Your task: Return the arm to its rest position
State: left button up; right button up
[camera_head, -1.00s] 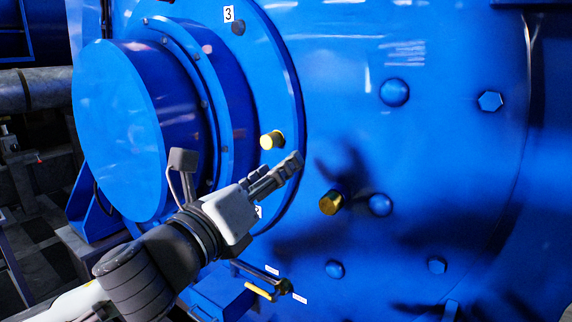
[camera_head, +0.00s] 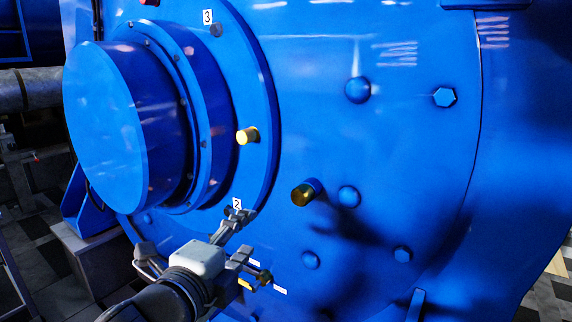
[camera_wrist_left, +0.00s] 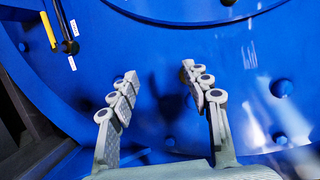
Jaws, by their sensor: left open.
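My left arm comes in from the lower left of the head view. Its gripper (camera_head: 246,244) is in front of the lower part of the blue motor housing (camera_head: 420,150). The fingers are spread apart with nothing between them. In the left wrist view, the open gripper (camera_wrist_left: 160,78) faces the blue housing (camera_wrist_left: 150,45), with a clear gap between the fingers. I cannot tell exactly how far the fingertips are from the surface. My right gripper is in neither view.
Two brass plugs (camera_head: 247,135) (camera_head: 306,192) stick out of the housing above the gripper. A large blue cylinder (camera_head: 110,125) juts out at left. A yellow-handled lever (camera_wrist_left: 49,31) shows in the left wrist view. Tiled floor (camera_head: 545,290) shows at lower right.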

pick_arm(q)
jog(key=s+a+f+n+g+y+p, duration=0.1)
jog(key=s+a+f+n+g, duration=0.3)
jog(key=f, duration=0.9)
jog(key=s+a+f+n+g+y+p, duration=0.2)
jog(key=s+a+f+n+g+y, duration=0.1)
jog(key=s+a+f+n, duration=0.6)
jog(key=s+a+f+n+g+y+p, duration=0.2)
jog(key=s+a+f+n+g, duration=0.3)
jog(key=f, duration=1.1)
jog(key=s+a+n, duration=0.1)
jog(key=s+n, duration=0.1)
jog(key=s, duration=0.1)
jog(key=shift+s+a+f+n, duration=0.4)
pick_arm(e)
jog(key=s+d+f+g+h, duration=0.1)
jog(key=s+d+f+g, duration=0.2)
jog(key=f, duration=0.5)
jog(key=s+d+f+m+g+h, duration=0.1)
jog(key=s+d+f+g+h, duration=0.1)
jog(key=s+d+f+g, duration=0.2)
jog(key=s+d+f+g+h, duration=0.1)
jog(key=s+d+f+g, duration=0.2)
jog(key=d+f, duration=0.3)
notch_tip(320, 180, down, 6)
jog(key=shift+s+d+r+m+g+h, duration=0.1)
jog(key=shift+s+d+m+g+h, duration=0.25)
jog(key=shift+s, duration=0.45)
